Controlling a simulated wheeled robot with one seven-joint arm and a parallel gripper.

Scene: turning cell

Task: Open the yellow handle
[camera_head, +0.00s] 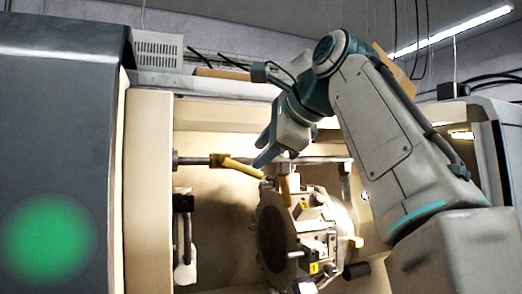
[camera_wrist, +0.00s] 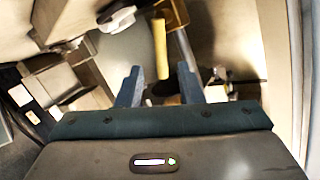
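The yellow handle (camera_head: 242,168) is a bar on a grey rod near the upper left of the machine opening. It slants down to the right from its mount. In the wrist view the yellow handle (camera_wrist: 160,48) points toward my gripper, its near end lying in line with the gap between the fingers. My gripper (camera_head: 261,162) is at the handle's free right end. In the wrist view its two blue fingers (camera_wrist: 160,76) are apart, one on each side of the handle's end. I cannot tell whether either finger touches it.
A round turret (camera_head: 272,238) with yellow-marked tool holders stands below my gripper. Another yellow part (camera_head: 285,190) sits just right of the handle's end. A dark door panel (camera_head: 60,130) with a green light fills the left side. Cream frame walls (camera_head: 148,190) border the opening.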

